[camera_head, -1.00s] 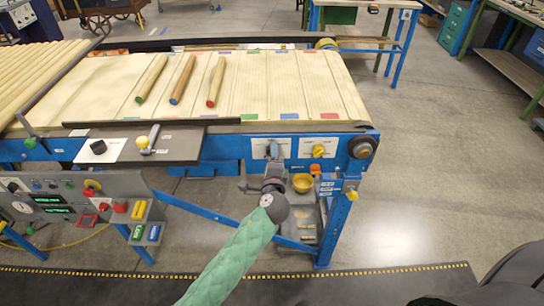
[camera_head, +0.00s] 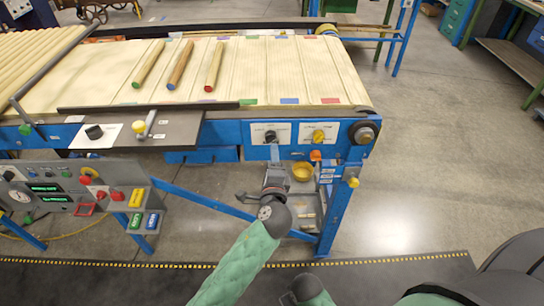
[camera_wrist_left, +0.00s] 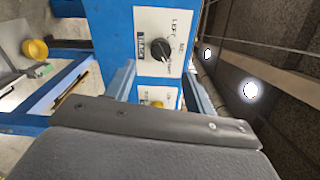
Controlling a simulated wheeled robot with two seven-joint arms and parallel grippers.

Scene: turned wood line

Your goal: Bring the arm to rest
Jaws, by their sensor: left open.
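My left gripper (camera_head: 274,153) is in front of the blue control panel at the near right end of the conveyor. It is open and empty, with its fingers pointing at the panel just below a black selector knob (camera_head: 270,136). In the left wrist view the two fingers (camera_wrist_left: 161,85) stand apart, with the white plate of the black knob (camera_wrist_left: 160,49) beyond them and a yellow knob (camera_wrist_left: 158,103) showing between them. My left arm, in a green sleeve, reaches up from the bottom. My right gripper is not in view.
Three wooden rods (camera_head: 181,65) lie on the pale conveyor belt (camera_head: 281,68). A yellow bowl (camera_head: 302,171) sits beside the gripper, under the panel. A control box (camera_head: 70,190) stands at left. Open concrete floor (camera_head: 425,150) lies to the right.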

